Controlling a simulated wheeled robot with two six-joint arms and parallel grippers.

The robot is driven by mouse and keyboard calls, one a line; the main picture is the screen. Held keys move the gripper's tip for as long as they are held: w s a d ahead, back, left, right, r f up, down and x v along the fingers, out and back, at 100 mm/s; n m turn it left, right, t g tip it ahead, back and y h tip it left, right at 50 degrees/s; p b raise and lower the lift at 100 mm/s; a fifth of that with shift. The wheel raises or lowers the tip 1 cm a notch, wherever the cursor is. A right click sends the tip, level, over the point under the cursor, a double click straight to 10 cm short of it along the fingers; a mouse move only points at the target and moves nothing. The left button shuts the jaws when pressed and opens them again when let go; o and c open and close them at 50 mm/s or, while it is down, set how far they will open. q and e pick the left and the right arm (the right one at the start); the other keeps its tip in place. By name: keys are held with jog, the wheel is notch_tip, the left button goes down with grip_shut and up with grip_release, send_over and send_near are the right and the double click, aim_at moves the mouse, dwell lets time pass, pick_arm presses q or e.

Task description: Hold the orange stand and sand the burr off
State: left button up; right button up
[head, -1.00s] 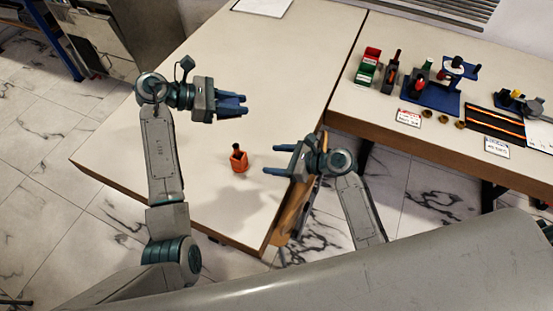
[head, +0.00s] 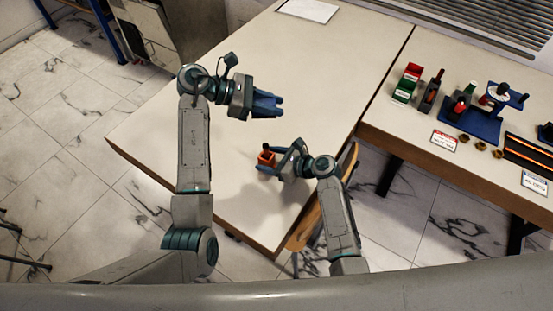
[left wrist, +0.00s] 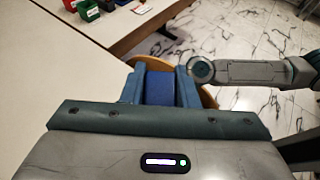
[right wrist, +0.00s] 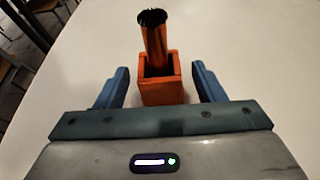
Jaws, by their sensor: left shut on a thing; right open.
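The orange stand (head: 265,157) sits upright on the near table, an open square box in the right wrist view (right wrist: 161,90). An orange-brown rod (right wrist: 154,42) with a rough dark top stands in it, leaning slightly. My right gripper (head: 271,161) is open, with one finger on each side of the stand; the right wrist view shows gaps between fingers and stand. My left gripper (head: 278,105) is higher, above the table and behind the stand. It is shut on a blue block (left wrist: 160,88), seen between its fingers in the left wrist view.
A second table (head: 405,125) at the right bears a green and red bin (head: 407,83), a blue fixture (head: 470,120), several brass nuts and label cards. A white sheet (head: 308,10) lies at the near table's far edge. The near table is otherwise clear.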

jog(key=c, duration=1.1)
pick_arm(q)
jog(key=shift+w+f+n+t, duration=0.1)
jog(key=shift+f+n+t, duration=0.3)
jog(key=shift+f, duration=1.7)
jog(key=shift+w+f+n+t, duration=0.1)
jog(key=shift+f+n+t, duration=0.3)
jog(key=shift+f, duration=1.75)
jog(key=shift+f+n+t, duration=0.3)
jog(key=shift+f+t, duration=0.2)
jog(key=shift+f, duration=1.6)
jog(key=shift+f, duration=0.6)
jog(key=shift+d, duration=0.8)
jog(key=shift+a+f, duration=0.1)
